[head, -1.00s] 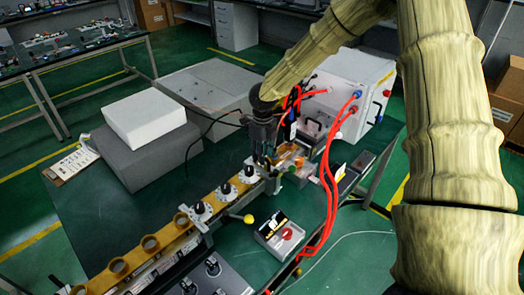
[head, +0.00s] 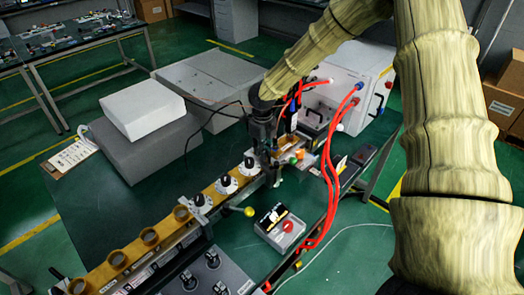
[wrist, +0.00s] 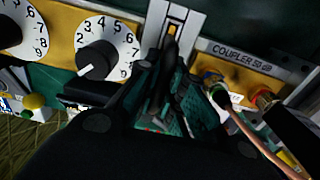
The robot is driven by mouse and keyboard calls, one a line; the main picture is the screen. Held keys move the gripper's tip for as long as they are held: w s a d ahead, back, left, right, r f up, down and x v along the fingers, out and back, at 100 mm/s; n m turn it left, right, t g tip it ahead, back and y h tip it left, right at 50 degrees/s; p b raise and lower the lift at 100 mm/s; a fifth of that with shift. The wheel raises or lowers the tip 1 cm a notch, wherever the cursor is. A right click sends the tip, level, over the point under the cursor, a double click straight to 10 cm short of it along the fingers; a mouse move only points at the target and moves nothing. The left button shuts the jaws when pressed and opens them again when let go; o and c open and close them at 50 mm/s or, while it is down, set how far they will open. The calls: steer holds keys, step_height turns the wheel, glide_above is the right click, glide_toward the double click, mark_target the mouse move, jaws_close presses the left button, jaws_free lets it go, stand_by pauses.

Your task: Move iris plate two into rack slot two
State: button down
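My gripper (head: 270,163) points down at the far end of the yellow waveguide line, just beyond the dials. In the wrist view, its dark fingers (wrist: 172,82) are over a grey upright bracket or slot (wrist: 182,18) between a dial and the part labelled COUPLER. A small orange-yellow piece (wrist: 173,31) shows in that bracket just past the fingertips. I cannot tell whether the fingers touch it or hold anything. Iris plate two and rack slot two cannot be identified for sure; the gripper body hides much of this area.
A small box with a red button (head: 280,229) and a yellow ball (head: 249,211) are in front. Grey and white blocks (head: 143,108) stand behind left.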

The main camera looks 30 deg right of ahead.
steer(key=shift+w+r, duration=0.1)
steer(key=shift+r, duration=0.1)
stand_by(0.7)
step_height(320, 180, up, 11)
steer(key=p, duration=0.9)
steer(key=shift+r, duration=0.15)
stand_by(1.6)
stand_by(0.4)
